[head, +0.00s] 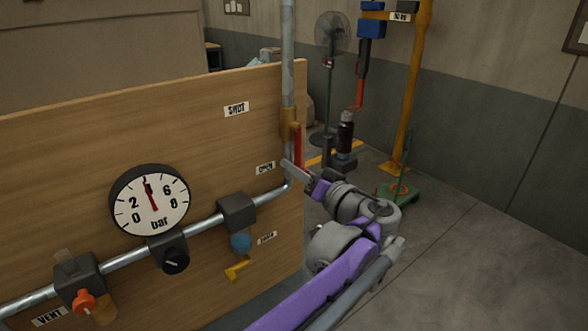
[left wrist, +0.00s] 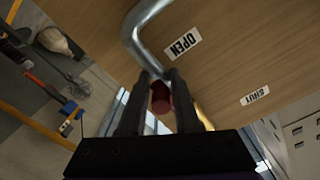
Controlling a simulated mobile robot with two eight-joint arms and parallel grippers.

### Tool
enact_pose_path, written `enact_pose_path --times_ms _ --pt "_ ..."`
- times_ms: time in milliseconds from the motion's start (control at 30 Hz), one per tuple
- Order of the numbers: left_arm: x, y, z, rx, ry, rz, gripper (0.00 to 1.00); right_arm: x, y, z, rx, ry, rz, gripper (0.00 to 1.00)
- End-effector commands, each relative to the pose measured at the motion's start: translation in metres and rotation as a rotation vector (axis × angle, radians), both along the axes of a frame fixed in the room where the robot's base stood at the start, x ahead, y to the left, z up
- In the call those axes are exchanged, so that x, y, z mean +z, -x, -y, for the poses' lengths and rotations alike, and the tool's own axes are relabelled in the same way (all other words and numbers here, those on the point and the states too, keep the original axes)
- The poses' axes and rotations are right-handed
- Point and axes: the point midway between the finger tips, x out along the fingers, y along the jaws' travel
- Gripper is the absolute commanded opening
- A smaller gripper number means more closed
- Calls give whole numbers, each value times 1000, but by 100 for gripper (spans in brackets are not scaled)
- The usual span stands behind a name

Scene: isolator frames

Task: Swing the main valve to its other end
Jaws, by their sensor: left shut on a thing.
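The main valve (head: 288,122) is a brass body on the upright pipe at the board's right edge. Its red lever (head: 299,147) hangs down beside the pipe, its lower end close to the OPEN label (head: 265,168). The SHUT label (head: 236,109) is higher on the board. My left gripper (head: 299,172) reaches in from the right of the board and is shut on the lever. In the left wrist view the red lever end (left wrist: 160,98) sits between the two dark fingers (left wrist: 158,76). My right gripper is not in view.
A fan (head: 332,35) and a yellow post (head: 412,85) stand behind. The floor at right is clear.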

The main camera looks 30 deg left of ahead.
Motion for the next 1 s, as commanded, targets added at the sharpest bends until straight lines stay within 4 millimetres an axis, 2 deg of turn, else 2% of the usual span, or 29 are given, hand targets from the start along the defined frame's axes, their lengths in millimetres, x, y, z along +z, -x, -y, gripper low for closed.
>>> enact_pose_path --times_ms 33,300,333,433,467,767,867,1000 --pt "8 -3 1 -5 -16 6 0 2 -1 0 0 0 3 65" --pt "8 -3 1 -6 -17 5 0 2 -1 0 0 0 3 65" --pt "8 -3 1 -6 -17 5 32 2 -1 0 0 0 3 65" --pt "8 -3 1 -6 -16 4 50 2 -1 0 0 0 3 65" --pt "8 -3 1 -5 -15 4 52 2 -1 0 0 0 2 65" --pt "4 -1 2 -4 -12 3 52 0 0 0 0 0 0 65" --pt "4 2 10 -4 -12 2 52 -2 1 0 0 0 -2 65" --pt "2 11 33 -8 -11 2 52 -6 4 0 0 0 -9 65"
